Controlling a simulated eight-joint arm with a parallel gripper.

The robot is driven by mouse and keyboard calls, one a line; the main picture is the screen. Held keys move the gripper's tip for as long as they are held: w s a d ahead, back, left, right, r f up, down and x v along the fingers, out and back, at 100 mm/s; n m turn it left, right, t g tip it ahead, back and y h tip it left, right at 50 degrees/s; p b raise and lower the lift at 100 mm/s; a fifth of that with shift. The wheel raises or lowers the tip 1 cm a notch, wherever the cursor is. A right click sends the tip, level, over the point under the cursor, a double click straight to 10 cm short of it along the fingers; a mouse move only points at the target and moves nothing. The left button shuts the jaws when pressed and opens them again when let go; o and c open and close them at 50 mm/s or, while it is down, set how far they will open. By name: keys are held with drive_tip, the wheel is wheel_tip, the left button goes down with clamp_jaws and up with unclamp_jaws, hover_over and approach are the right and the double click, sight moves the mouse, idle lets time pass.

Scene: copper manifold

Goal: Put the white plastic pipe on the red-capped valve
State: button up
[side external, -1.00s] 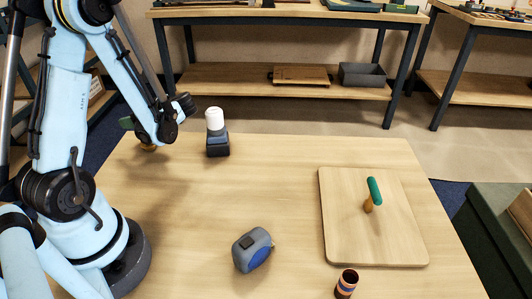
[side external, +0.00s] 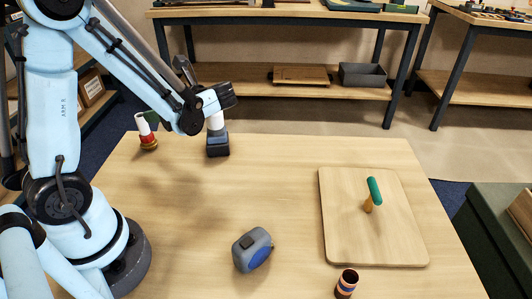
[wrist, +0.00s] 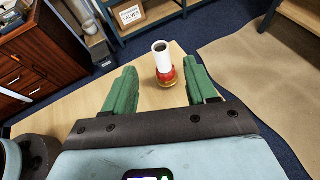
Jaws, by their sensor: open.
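The white plastic pipe (side external: 142,124) stands on the red-capped valve (side external: 148,139) at the back left of the table, leaning slightly left in the side view. The wrist view shows the pipe (wrist: 161,56) end-up with its dark open top, on the red cap and brass body of the valve (wrist: 166,77). My gripper (wrist: 160,72) is open, its green fingers apart on either side of the pipe's line, and nothing is held between them.
A blue-grey and black object with a white top (side external: 217,143) stands right of the valve, partly hidden by my arm. A tape measure (side external: 252,250), a copper pipe piece (side external: 346,283) and a wooden board (side external: 340,235) with a green-handled part (side external: 374,192) lie farther right. The table middle is clear.

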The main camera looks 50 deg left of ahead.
drive_tip(key=w+d+r+n+t+h, duration=0.1)
drive_tip(key=w+d+n+t+h, duration=0.1)
drive_tip(key=d+n+t+h, duration=0.4)
drive_tip(key=w+d+r+n+t+h, duration=0.1)
drive_tip(key=d+n+t+h, duration=0.5)
drive_tip(key=d, duration=0.8)
drive_tip(key=shift+w+n, duration=0.65)
drive_tip(key=shift+n, duration=0.05)
